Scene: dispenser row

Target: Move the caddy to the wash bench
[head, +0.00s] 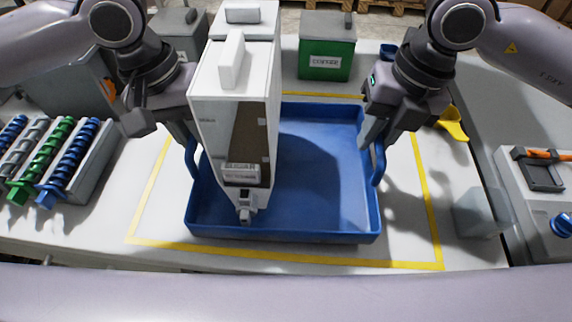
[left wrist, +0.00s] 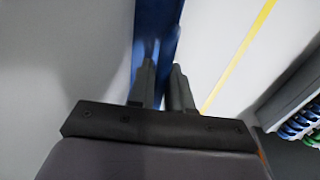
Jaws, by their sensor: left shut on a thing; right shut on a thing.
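The caddy is a blue open tray (head: 320,215) on the bench, inside a yellow tape outline (head: 425,205). A tall white dispenser (head: 225,100) with a dark window stands in its left part; the right part is empty. My left gripper (head: 190,145) is shut on the caddy's left handle, partly hidden by the dispenser. In the left wrist view its fingers (left wrist: 163,85) close around the blue handle. My right gripper (head: 373,145) is shut on the right handle (head: 378,163). I cannot tell whether the caddy touches the bench. The wash bench is not identifiable.
A green coffee box (head: 327,45) stands behind the caddy. A rack of coloured augers (head: 65,160) is at left. A yellow scoop (head: 452,122) and a clear container (head: 478,212) are at right, near a grey tray with an orange-handled tool (head: 545,155).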

